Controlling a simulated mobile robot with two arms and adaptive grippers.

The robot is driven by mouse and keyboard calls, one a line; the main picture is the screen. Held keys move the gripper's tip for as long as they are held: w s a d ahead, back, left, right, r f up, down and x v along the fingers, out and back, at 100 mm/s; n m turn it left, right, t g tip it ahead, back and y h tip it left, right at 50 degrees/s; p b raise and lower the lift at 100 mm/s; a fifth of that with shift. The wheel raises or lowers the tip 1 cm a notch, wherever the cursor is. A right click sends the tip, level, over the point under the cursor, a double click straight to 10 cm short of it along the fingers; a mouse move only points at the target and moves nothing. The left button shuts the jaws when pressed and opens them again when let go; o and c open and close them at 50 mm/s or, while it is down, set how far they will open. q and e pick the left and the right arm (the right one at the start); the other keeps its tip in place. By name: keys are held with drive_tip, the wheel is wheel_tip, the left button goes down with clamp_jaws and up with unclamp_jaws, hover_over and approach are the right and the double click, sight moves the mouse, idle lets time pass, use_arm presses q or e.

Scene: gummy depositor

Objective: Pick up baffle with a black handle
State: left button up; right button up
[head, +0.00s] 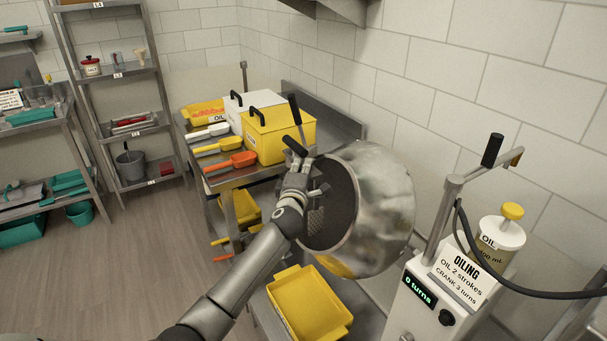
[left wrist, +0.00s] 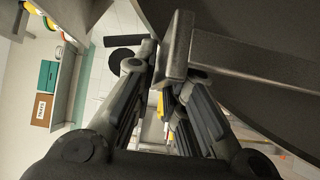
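A grey metal bar (left wrist: 255,55) crosses the top of the left wrist view, with a metal end plate (left wrist: 178,48). It looks like part of the baffle. My left gripper (head: 307,174) is at the drum's mouth, close beside the handle. In the left wrist view its fingertips (left wrist: 155,80) are close to the end plate. Whether they touch or grip it is not clear. My right gripper is not in view.
A steel table behind holds a yellow box (head: 280,135), a white box (head: 238,104) and scoops. A yellow tray (head: 310,305) lies below the drum. The oiling machine (head: 440,285) stands at right. Shelves (head: 125,100) are at left. The floor (head: 110,270) at left is clear.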

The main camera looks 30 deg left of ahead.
sight(303, 152)
use_arm(q)
clamp_jaws()
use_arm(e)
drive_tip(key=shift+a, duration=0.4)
use_arm(q)
drive_tip(key=shift+r, duration=0.15)
drive_tip(key=shift+r, duration=0.25)
drive_tip(key=r, duration=0.3)
drive_tip(key=shift+s+p, duration=0.2)
drive_tip(key=shift+p, duration=0.15)
drive_tip(key=s+r, duration=0.9)
drive_tip(key=s, duration=0.4)
drive_tip(key=shift+s+a, duration=0.3)
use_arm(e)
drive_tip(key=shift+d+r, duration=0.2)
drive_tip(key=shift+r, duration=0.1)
use_arm(q)
drive_tip(key=shift+r, duration=0.15)
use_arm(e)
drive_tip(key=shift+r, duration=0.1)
